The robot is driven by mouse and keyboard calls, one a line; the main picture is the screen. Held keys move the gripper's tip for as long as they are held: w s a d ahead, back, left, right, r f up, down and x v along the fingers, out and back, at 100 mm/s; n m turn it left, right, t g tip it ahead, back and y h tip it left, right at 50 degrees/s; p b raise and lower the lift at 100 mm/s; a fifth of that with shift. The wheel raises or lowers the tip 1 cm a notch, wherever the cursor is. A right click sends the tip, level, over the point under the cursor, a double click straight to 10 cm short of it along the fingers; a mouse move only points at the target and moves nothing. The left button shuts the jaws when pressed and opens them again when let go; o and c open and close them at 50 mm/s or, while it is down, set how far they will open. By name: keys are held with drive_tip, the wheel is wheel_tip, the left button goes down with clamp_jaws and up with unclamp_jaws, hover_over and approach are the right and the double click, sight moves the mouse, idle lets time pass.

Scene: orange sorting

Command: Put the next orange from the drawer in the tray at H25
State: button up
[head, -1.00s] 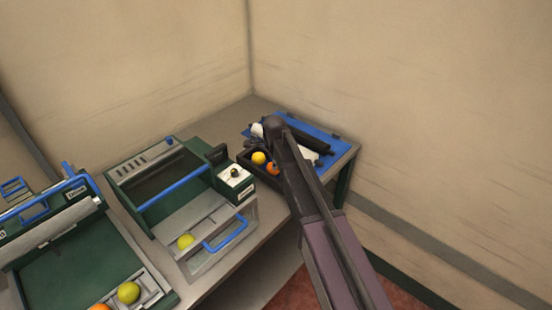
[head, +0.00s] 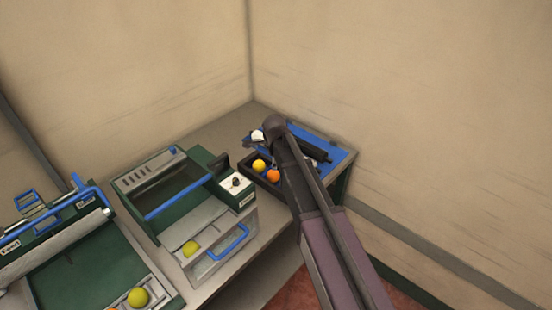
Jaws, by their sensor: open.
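The clear drawer (head: 222,262) with a blue handle stands pulled out of the green machine. One yellow-green orange (head: 190,248) lies in it near the left side. The dark tray (head: 246,170) stands at the table's back right, partly hidden by my arm. My gripper (head: 253,142) is open above the tray's far side, apart from both visible fruits. Its fingers are small and partly hidden by my wrist. I cannot read any H25 mark.
A blue mat (head: 335,158) with a black roller-like object (head: 310,147) lies behind the tray. Another green machine (head: 75,270) at left holds a yellow fruit (head: 138,297). Walls close the back and right.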

idle(0.7)
drive_tip(key=s+d+n+g, duration=0.3)
drive_tip(key=s+d+n, duration=1.3)
drive_tip(key=s+d, duration=0.6)
drive_tip(key=shift+s+d+f+n, duration=0.15)
drive_tip(key=shift+d+f+n, duration=0.2)
drive_tip(key=shift+d, duration=0.2)
drive_tip(key=shift+r, duration=0.1)
wheel_tip(320, 180, up, 11)
drive_tip(key=p, duration=1.1)
